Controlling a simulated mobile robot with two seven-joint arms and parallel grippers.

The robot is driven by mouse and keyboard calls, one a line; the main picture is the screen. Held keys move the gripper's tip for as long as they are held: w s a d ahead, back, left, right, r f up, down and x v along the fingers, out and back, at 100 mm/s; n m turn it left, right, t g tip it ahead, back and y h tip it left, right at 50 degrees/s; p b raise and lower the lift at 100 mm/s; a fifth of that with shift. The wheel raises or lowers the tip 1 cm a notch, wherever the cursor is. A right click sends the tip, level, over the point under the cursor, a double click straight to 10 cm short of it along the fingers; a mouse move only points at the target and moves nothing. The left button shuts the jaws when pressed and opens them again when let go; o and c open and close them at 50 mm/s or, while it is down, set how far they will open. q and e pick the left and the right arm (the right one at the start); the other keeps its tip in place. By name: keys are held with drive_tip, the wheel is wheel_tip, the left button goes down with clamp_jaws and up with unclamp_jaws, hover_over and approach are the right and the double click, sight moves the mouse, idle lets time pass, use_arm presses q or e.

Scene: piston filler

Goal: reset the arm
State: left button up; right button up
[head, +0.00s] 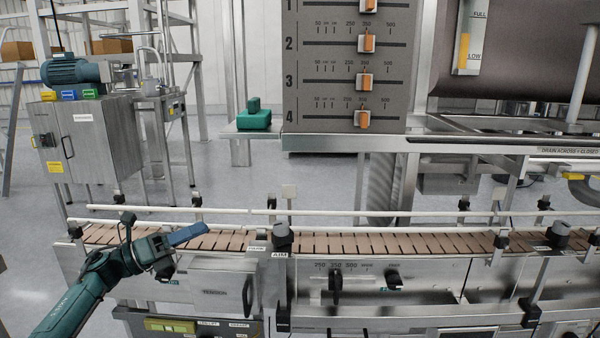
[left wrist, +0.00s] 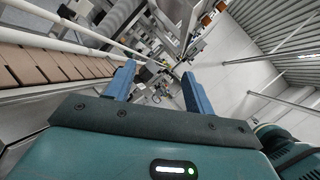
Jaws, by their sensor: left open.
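My left arm comes in from the lower left in the head view. Its left gripper (head: 188,236) is held in front of the near rail of the conveyor, with its blue fingers pointing right. In the left wrist view the gripper (left wrist: 158,90) shows two blue fingers spread apart with nothing between them. The conveyor belt (head: 380,244) with brown slats runs across behind the gripper, and it also shows at the left of the left wrist view (left wrist: 50,66). I cannot tell whether the gripper touches the rail. My right gripper is not in view.
A grey panel (head: 300,65) with orange-handled sliders rises behind the conveyor. A green block (head: 253,118) sits on a small shelf beside it. Black knobs (head: 335,284) are on the conveyor front. A cabinet with a blue motor (head: 70,70) stands at left. Open floor lies between.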

use_arm(q)
drive_tip(key=s+d+f+n+t+y+p, duration=0.35)
drive_tip(key=s+f+n+y, duration=0.2)
drive_tip(key=n, duration=0.55)
drive_tip(key=s+d+f+n+t+y+p, duration=0.2)
drive_tip(key=s+d+f+n+t+y, duration=0.25)
drive_tip(key=n, duration=0.65)
drive_tip(key=s+f+n+g+y+p, duration=0.2)
drive_tip(key=s+n, duration=0.6)
drive_tip(key=s, duration=0.4)
drive_tip(key=s+f+n+g+y+p, duration=0.3)
drive_tip(key=s+f+n, duration=0.3)
drive_tip(key=s+n, duration=0.3)
drive_tip(key=s+g, duration=0.1)
drive_tip(key=s, duration=0.1)
drive_tip(key=shift+s+a+f, duration=0.15)
drive_tip(key=shift+s+f, duration=0.2)
drive_tip(key=shift+f, duration=0.05)
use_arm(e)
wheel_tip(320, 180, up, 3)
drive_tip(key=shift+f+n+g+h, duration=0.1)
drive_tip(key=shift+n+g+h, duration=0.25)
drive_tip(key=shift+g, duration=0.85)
